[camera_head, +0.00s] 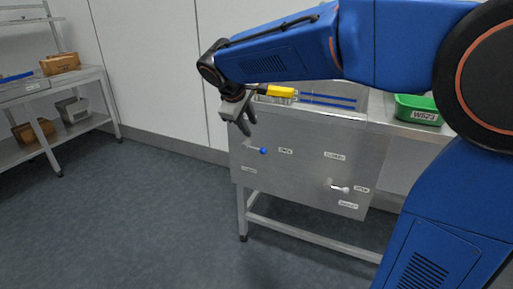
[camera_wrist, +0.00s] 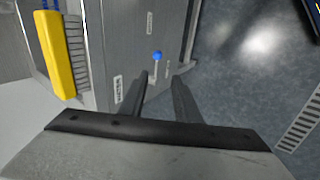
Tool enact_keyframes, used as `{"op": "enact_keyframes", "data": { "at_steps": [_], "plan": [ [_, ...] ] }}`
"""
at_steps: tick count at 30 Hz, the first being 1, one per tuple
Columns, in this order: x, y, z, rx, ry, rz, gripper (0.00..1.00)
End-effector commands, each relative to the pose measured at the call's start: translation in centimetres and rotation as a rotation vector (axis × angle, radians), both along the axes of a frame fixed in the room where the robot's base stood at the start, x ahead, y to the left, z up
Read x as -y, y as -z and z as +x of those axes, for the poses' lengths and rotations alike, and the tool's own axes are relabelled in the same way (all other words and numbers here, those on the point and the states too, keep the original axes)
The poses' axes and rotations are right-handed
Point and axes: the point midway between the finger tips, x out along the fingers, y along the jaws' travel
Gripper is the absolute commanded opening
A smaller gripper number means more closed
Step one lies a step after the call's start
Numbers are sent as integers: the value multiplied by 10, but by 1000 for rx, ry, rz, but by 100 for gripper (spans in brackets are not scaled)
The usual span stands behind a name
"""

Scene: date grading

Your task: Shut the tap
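A lever with a blue knob (camera_head: 263,150) sticks out on the left of the metal sink's front panel (camera_head: 300,170). A second lever with a pale knob (camera_head: 340,189) sits lower right, pointing right to a label that seems to read OPEN; a label like CLOSED is above it. I cannot tell for sure which lever is the tap. My gripper (camera_head: 242,124) is in front of the panel's upper left, above and left of the blue knob. In the wrist view my gripper (camera_wrist: 161,76) is open and empty, and the blue knob (camera_wrist: 157,55) shows just beyond the fingertips.
A yellow brush (camera_wrist: 58,50) lies at the sink top, near my wrist. A green crate (camera_head: 417,108) stands right on the counter. A shelf bench (camera_head: 70,130) with boxes is far left. The floor (camera_head: 150,220) in front is clear.

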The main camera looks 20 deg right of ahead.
Motion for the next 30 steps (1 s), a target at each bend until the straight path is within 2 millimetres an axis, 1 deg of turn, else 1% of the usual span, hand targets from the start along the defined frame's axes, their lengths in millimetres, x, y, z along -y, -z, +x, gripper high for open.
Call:
{"op": "enact_keyframes", "data": {
  "at_steps": [1, 4, 8, 11, 30],
  "plan": [
    [-6, 0, 7, -1, -13, -12, 30],
    [-12, 0, 14, 0, -27, -27, 30],
    [-11, 4, 18, -1, -31, -34, 30],
    [-7, 13, 23, -2, -30, -33, 30],
    [34, 106, 69, -3, -28, -32, 30]
  ]
}}
